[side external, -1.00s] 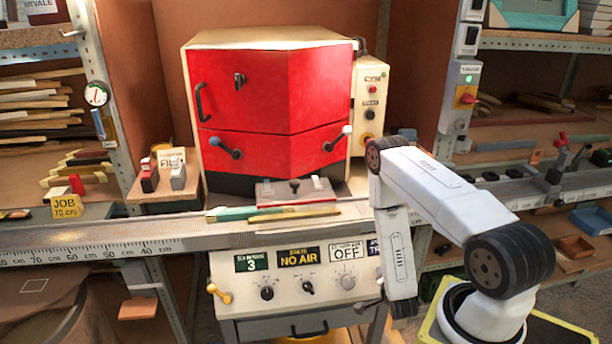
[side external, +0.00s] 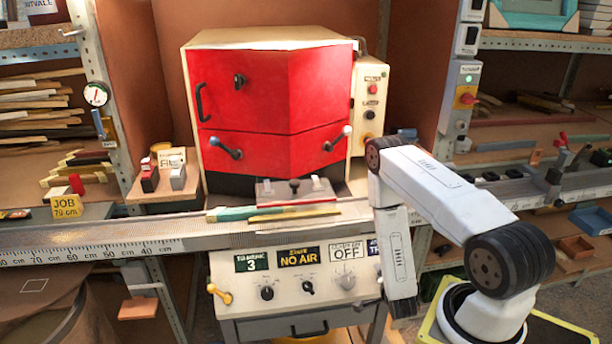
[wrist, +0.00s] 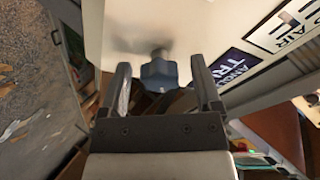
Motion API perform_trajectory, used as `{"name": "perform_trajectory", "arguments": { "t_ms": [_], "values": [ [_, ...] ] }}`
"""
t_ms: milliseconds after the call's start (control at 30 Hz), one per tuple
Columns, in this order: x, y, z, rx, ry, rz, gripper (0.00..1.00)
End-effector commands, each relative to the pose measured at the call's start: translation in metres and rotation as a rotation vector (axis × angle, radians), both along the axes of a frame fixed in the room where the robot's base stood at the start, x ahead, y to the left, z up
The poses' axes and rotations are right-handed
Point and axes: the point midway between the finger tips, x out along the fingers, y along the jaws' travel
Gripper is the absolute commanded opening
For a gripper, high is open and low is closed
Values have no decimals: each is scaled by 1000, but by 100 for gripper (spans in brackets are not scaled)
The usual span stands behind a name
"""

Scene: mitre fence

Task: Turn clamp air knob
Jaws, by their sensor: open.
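A blue-grey lobed knob (wrist: 158,74) sticks out from a cream panel face in the wrist view. My gripper (wrist: 161,64) is open, with one finger on each side of this knob and a visible gap on both sides. In the side view, the control panel (side external: 240,287) carries a white "OFF" sign (side external: 347,251) with a pale round knob (side external: 347,282) below it, and a "NO AIR" sign (side external: 299,256).
Two black knobs (side external: 267,293) (side external: 308,287) and a yellow lever (side external: 219,293) sit on the same panel.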

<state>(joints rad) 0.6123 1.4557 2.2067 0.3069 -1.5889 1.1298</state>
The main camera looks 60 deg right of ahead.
Motion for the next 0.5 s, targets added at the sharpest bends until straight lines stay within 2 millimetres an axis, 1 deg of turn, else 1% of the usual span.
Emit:
{"name": "perform_trajectory", "arguments": {
  "t_ms": [267, 500],
  "values": [
    [-3, 5, 3, 1, 0, 1, 82],
    [-16, 24, 14, 1, 3, 3, 82]
  ]
}}
